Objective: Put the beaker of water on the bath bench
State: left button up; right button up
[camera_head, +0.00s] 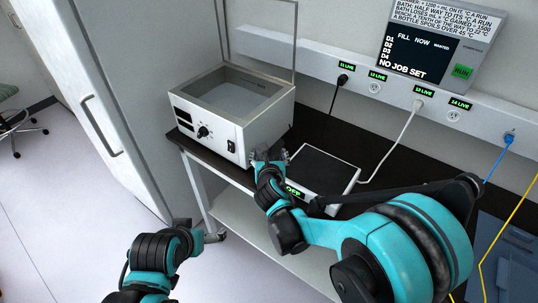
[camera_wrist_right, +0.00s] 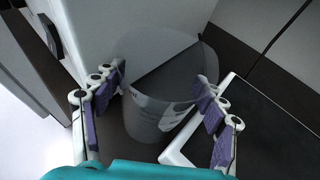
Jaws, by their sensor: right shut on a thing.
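A clear, see-through beaker (camera_wrist_right: 158,112) sits between the two fingers of my right gripper (camera_wrist_right: 163,82) in the right wrist view. The fingers are shut on its sides. In the head view my right gripper (camera_head: 269,158) is at the front right corner of the white water bath (camera_head: 232,143), beside the hotplate (camera_head: 320,172). The beaker is hard to make out there. I cannot tell whether its base touches the dark bench top (camera_head: 213,160). My left gripper (camera_head: 214,237) is low, in front of the bench and away from the beaker; its finger opening is unclear.
The hotplate, with an OFF display, stands close to the right of the bath. Cables (camera_head: 398,150) run from the wall socket strip (camera_head: 320,68) across the bench. A tall white cabinet (camera_head: 100,90) stands at the left. A narrow bench strip is bare before the bath.

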jog(key=o, duration=0.9)
jog(key=shift+f, duration=0.1)
